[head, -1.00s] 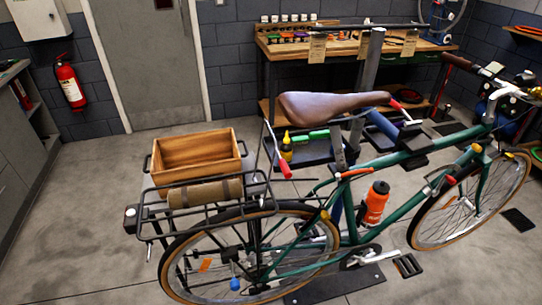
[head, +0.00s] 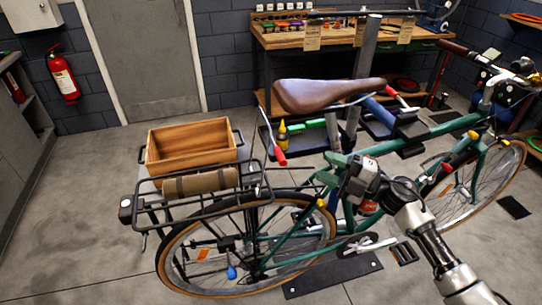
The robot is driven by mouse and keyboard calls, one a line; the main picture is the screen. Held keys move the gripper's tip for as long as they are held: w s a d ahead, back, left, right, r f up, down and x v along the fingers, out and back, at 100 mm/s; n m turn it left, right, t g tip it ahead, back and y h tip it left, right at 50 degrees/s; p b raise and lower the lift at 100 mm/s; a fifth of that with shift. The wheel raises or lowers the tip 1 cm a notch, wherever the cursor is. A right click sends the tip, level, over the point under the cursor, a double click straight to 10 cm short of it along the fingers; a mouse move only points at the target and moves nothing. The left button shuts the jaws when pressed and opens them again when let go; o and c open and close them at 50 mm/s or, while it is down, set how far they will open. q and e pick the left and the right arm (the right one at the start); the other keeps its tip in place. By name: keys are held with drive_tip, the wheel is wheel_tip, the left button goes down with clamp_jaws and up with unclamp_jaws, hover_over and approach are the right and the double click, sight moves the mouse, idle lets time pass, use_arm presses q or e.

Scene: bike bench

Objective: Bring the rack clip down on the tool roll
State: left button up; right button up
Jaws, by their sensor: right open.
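The tan tool roll (head: 200,182) lies on the black rear rack (head: 150,212) of the green bike, in front of a wooden crate. A thin raised arm with a red grip (head: 280,156) stands near the saddle end of the rack; it looks like the rack clip, up and apart from the roll. Where it is hinged is hard to make out. My right gripper (head: 352,176) is open and empty, over the bike frame below the saddle, to the right of the red grip and well away from the roll. My left gripper is out of view.
The brown saddle (head: 325,95) and the repair stand post (head: 366,60) rise above my right gripper. Floor left of the bike is clear.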

sight(279, 155)
drive_tip(key=s+a+r+n+g, duration=0.3)
drive_tip(key=s+r+n+g, duration=0.2)
drive_tip(key=r+n, duration=0.2)
drive_tip(key=shift+g+h, duration=0.3)
drive_tip(key=shift+h, duration=0.1)
drive_tip(key=a+p, duration=0.1)
drive_tip(key=a, duration=0.2)
drive_tip(key=w+a+p, duration=0.1)
drive_tip(key=a, duration=0.1)
drive_tip(key=a+p, duration=0.2)
drive_tip(key=a, duration=0.1)
drive_tip(key=shift+w+a+f, duration=0.1)
drive_tip(key=shift+w+a, duration=0.15)
drive_tip(key=shift+a, duration=0.1)
drive_tip(key=shift+w+a+f, duration=0.15)
drive_tip(key=shift+a+f, duration=0.1)
drive_tip(key=shift+a, duration=0.5)
clamp_jaws()
